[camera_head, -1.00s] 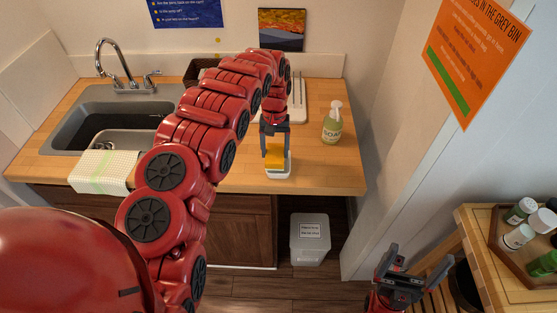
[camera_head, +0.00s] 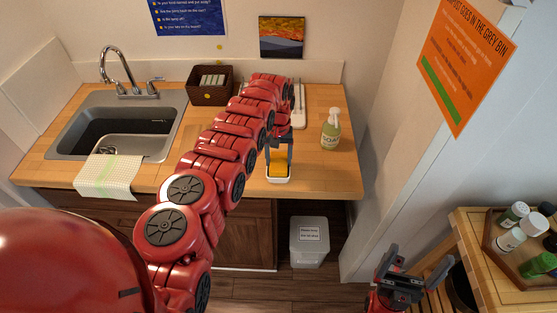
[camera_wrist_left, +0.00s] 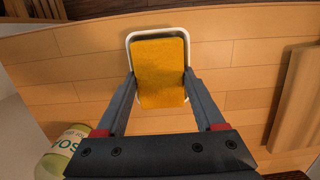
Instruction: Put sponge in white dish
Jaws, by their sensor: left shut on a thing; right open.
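The yellow-orange sponge (camera_head: 279,158) is between the fingers of my left gripper (camera_head: 279,153), which is shut on it. The small white dish (camera_head: 279,180) is on the wooden counter near its front edge, with the sponge directly over it. In the left wrist view the sponge (camera_wrist_left: 160,75) stands between the fingertips (camera_wrist_left: 160,82) and covers most of the dish, whose white rim (camera_wrist_left: 157,32) shows beyond it. I cannot tell whether the sponge touches the dish floor. My right gripper (camera_head: 402,283) is open and empty, low at the right, away from the counter.
A soap bottle (camera_head: 331,132) stands right of the dish. A sink (camera_head: 75,125) with a draped cloth (camera_head: 108,175) is at left, a brown basket (camera_head: 209,88) at the back. A grey bin (camera_head: 309,243) is under the counter. A side table (camera_head: 475,240) holds a tray of bottles.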

